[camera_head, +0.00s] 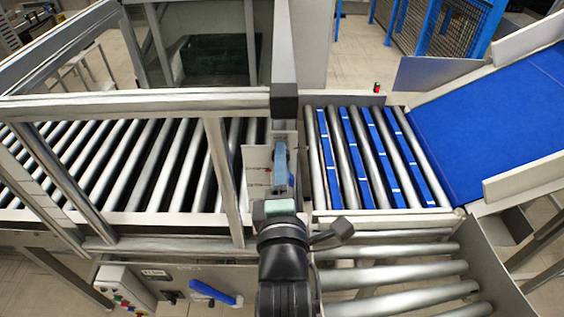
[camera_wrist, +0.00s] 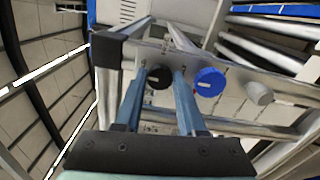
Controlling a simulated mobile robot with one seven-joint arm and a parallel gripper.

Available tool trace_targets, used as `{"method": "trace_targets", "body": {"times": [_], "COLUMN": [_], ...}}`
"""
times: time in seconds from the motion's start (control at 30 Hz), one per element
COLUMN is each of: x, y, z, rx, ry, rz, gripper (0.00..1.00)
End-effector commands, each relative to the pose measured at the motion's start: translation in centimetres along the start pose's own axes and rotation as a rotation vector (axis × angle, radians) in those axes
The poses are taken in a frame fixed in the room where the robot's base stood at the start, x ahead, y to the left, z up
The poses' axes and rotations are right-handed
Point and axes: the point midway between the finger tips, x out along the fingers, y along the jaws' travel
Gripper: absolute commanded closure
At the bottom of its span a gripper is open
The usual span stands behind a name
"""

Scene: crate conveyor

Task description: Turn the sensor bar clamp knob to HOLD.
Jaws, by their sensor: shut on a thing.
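A black round knob (camera_wrist: 159,76) with a pale mark sits on a metal panel (camera_wrist: 232,78) in the wrist view. My gripper (camera_wrist: 160,82) has its two blue fingers on either side of this knob and is shut on it. The label by the knob is too small to read, so I cannot tell its setting. In the head view my gripper (camera_head: 280,167) reaches forward to a pale bracket beside the rollers. The knob is hidden there.
In the head view, a metal frame post (camera_head: 222,175) stands left of my gripper, and a roller conveyor (camera_head: 318,150) lies right.

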Motion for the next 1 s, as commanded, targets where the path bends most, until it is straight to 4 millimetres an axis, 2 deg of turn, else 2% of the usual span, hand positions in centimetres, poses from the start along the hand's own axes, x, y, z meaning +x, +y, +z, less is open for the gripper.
{"method": "trace_targets", "body": {"times": [0.63, 0.67, 0.7, 0.8, 0.83, 1.0], "x": [-0.01, -0.01, -0.01, -0.01, 0.0, 0.0], "y": [-0.02, -0.02, -0.02, -0.02, -0.02, -0.01], "z": [0.0, 0.0, 0.0, -0.01, -0.01, -0.01], "rx": [-0.055, -0.055, -0.054, -0.054, -0.053, -0.052], "ry": [0.0, 0.0, 0.0, 0.0, 0.0, 0.0], "rz": [0.0, 0.0, 0.0, 0.0, 0.0, 0.0], "gripper": [1.0, 0.59, 0.52, 0.34, 0.31, 0.31]}}
